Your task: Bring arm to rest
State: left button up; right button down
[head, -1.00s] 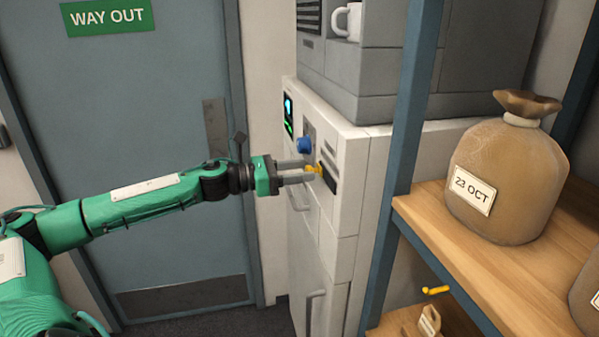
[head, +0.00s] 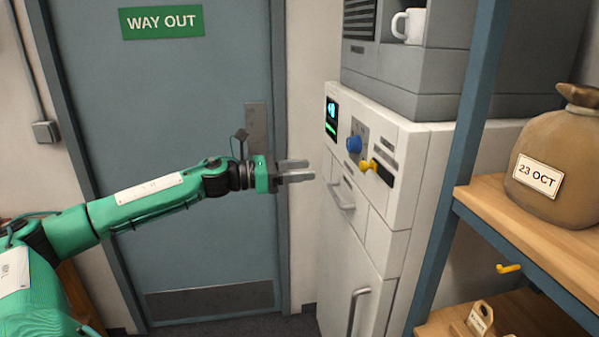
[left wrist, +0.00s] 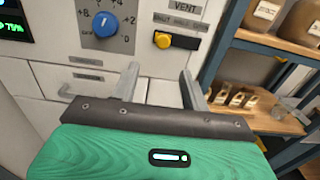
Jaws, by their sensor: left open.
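My left arm (head: 150,194) is green and reaches in from the left of the head view. My left gripper (head: 297,171) is open and empty, in the air in front of the blue-grey door and left of the white machine (head: 405,160). The machine's blue knob (head: 354,144) and yellow lever (head: 368,165) stand to the right of the fingertips, apart from them. In the left wrist view the two fingers (left wrist: 160,85) are spread with nothing between them. The blue knob (left wrist: 105,24) and the yellow lever (left wrist: 177,40), by a VENT label, show beyond. My right gripper is not in view.
A blue-posted shelf (head: 470,140) with wooden boards stands at the right. A brown sack (head: 560,150) labelled 23 OCT sits on its upper board. A white mug (head: 409,26) stands in the grey unit above. The door (head: 200,110) carries a WAY OUT sign (head: 161,22).

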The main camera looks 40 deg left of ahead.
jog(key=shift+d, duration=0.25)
